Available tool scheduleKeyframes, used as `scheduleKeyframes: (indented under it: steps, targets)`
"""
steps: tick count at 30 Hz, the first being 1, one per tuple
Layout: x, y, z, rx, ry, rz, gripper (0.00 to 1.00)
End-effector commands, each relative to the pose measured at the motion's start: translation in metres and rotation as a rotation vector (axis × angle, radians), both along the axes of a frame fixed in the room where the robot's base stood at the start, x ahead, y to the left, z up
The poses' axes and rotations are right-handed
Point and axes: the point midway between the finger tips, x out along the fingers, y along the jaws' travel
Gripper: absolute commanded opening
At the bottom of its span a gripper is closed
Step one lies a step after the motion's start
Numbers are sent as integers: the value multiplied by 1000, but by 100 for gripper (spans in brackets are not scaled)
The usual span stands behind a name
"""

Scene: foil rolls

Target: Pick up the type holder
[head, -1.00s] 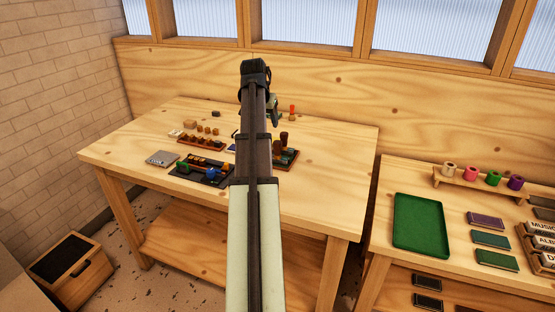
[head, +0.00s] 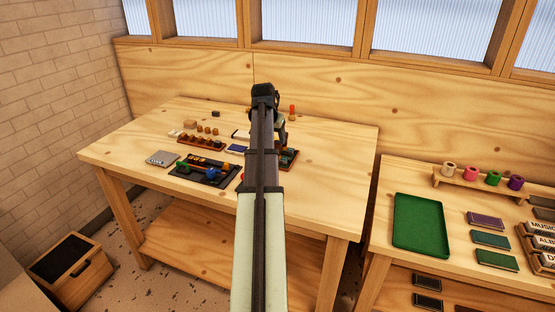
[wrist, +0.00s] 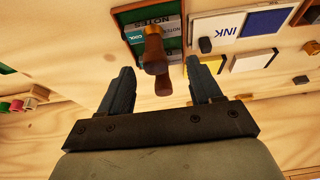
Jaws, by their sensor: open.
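A dark brown turned wooden handle (wrist: 153,48), which looks like the type holder, stands over a green-lined wooden tray (wrist: 138,50) in the wrist view. Its rounded end points towards the camera. My gripper (wrist: 160,68) is open, with one finger on each side of the handle and a visible gap to it. The fingers do not appear to be touching it. In the head view my arm covers most of that tray, and only its right part (head: 290,157) shows; the handle is hidden there.
The table's front right is clear. A green tray (head: 418,224) lies on the right-hand bench.

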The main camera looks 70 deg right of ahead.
Motion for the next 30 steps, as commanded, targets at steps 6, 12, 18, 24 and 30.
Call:
scheduleKeyframes:
  steps: [6,12,18,24,30]
  targets:
    - [-6,-14,-19,1,1,0,64]
    - [-7,-24,-40,0,0,-1,64]
    - [-7,-25,-43,-1,-1,-1,64]
    - [-7,-25,-43,-1,-1,-1,53]
    - [-7,-25,-43,-1,-1,-1,33]
